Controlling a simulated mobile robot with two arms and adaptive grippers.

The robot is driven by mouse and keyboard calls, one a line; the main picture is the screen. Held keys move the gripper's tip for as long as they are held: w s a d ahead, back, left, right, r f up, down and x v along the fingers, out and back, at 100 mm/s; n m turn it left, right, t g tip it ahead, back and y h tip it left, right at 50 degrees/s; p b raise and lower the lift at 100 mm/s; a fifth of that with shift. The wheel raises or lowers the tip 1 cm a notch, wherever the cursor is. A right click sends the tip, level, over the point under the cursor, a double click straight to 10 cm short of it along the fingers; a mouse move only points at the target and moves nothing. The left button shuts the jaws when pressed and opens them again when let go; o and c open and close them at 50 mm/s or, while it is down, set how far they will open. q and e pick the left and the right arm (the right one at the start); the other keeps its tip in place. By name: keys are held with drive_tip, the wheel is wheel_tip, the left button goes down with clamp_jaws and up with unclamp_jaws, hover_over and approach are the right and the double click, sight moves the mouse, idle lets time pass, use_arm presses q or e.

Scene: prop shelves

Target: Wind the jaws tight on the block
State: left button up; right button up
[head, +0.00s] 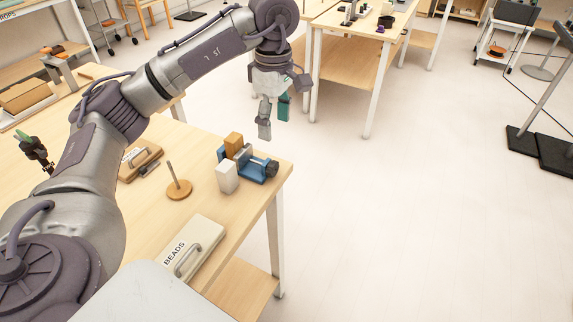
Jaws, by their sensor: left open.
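A small blue vise (255,172) with grey metal parts stands near the right end of the wooden table. A dark round knob (271,167) shows at its right end. An orange-brown block (233,142) stands upright at the vise's jaws, its lower part hidden; I cannot tell whether the jaws touch it. A pale block (227,178) stands in front of the vise, to the left. My left gripper (274,119) hangs above and beyond the vise, pointing down. Its fingers are apart with nothing between them. My right gripper is not in view.
On the wooden table (150,215) are a round wooden base with an upright peg (179,188), a box lid marked BEADS (194,248) and a wooden clipboard-like piece (140,160). Another table (350,45) stands behind.

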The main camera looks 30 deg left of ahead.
sight(275, 163)
use_arm(q)
drive_tip(key=f, duration=0.6)
drive_tip(key=f+p, duration=0.1)
drive_tip(key=f, duration=0.5)
drive_tip(key=shift+s+f, duration=0.2)
drive_tip(key=shift+f, duration=0.2)
drive_tip(key=shift+c, duration=0.3)
drive_tip(key=c, duration=1.1)
